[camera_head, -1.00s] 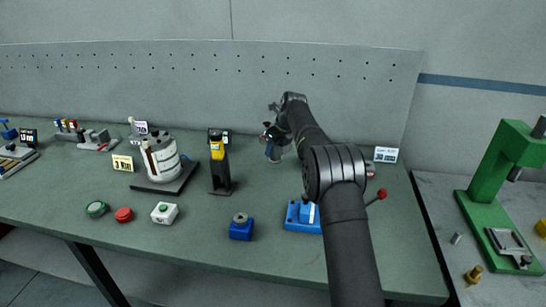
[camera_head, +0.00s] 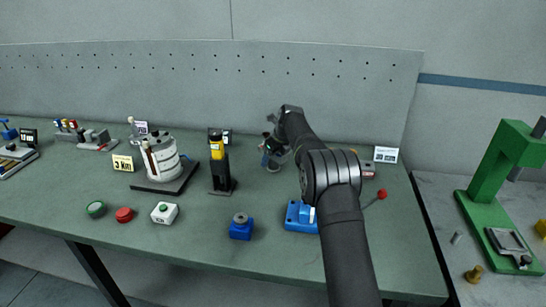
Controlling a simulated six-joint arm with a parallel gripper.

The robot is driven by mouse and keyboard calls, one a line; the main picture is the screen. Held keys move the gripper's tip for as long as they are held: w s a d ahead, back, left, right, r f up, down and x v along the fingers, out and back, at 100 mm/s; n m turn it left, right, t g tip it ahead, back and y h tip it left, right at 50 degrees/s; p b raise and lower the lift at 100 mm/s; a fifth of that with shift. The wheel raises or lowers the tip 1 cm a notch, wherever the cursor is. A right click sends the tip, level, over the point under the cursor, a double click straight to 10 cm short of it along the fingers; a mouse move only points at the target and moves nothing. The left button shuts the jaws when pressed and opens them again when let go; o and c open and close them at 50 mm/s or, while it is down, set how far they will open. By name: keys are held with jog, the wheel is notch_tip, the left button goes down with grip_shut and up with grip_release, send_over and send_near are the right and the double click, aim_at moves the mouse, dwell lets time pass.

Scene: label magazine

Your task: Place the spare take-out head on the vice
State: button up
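A blue vice-like block (camera_head: 301,217) with a white part on top stands near the front of the green bench, just left of my forearm. A small blue block with a grey round top (camera_head: 241,228) stands to its left. I cannot tell for certain which thing is the spare take-out head. My gripper (camera_head: 270,149) is at the back of the bench, small and dark, pointing down over a small grey round piece (camera_head: 273,165). Whether its fingers are open, or touch that piece, is too small to tell. My arm hides part of the bench behind the blue vice-like block.
A black post with a yellow band (camera_head: 217,165) and a white stacked cylinder (camera_head: 162,158) on a dark base stand left of my gripper. Green and red buttons and a white box (camera_head: 164,213) lie in front. A green press (camera_head: 492,180) stands on the right table.

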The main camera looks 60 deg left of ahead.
jog(key=shift+o, duration=0.4)
jog(key=v, duration=1.7)
jog(key=shift+r, duration=0.2)
jog(key=x, duration=0.4)
jog(key=a+x, duration=0.1)
jog(key=x, duration=0.4)
jog(key=shift+w, duration=0.25)
jog(key=x, duration=0.5)
jog(key=shift+s+d+f, duration=0.1)
jog(key=shift+s+f, duration=0.05)
jog(key=shift+s, duration=0.15)
jog(key=c, duration=1.3)
jog(key=shift+c, duration=0.9)
